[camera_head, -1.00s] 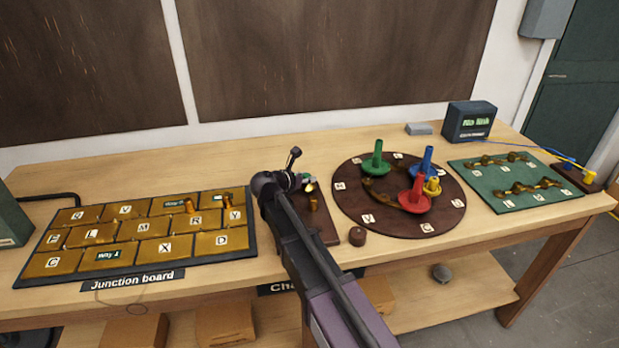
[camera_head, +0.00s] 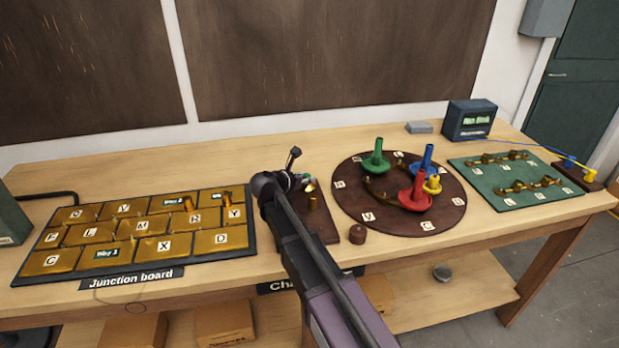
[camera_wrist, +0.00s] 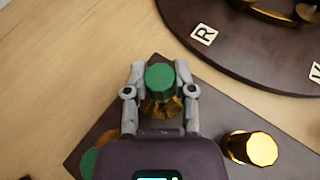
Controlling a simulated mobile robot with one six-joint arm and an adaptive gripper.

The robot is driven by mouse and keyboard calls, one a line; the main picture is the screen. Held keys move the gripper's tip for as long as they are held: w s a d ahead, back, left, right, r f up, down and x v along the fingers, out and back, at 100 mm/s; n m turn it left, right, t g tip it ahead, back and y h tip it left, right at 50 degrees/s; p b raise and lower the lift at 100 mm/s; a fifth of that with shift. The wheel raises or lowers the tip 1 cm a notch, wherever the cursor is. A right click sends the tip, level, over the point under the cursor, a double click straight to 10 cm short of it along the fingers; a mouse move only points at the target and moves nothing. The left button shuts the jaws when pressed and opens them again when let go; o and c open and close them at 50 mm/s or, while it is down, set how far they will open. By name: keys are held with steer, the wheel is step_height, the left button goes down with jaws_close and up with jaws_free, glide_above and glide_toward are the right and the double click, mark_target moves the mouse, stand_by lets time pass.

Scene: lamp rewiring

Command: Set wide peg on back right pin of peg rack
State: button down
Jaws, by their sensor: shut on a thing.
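My gripper (camera_wrist: 160,76) is shut on a peg (camera_wrist: 160,77) with a green top and a ridged brass body. I take it to be the wide peg. In the wrist view it is over the upper corner of the dark peg rack (camera_wrist: 205,117). I cannot tell whether it is seated on a pin or held above one. A plain brass peg (camera_wrist: 251,148) stands on the rack to the right. Another green and brass piece (camera_wrist: 96,160) shows partly at lower left. In the head view my arm covers much of the rack (camera_head: 327,232).
A round dark board (camera_head: 365,219) with green, blue, red and yellow pieces is close to the rack's right. The junction board (camera_head: 60,262) lies to the left. Bare table shows behind the rack.

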steer(key=shift+f+b, duration=0.3)
steer(key=shift+c, duration=1.8)
jaws_free()
steer(key=shift+s, duration=0.1)
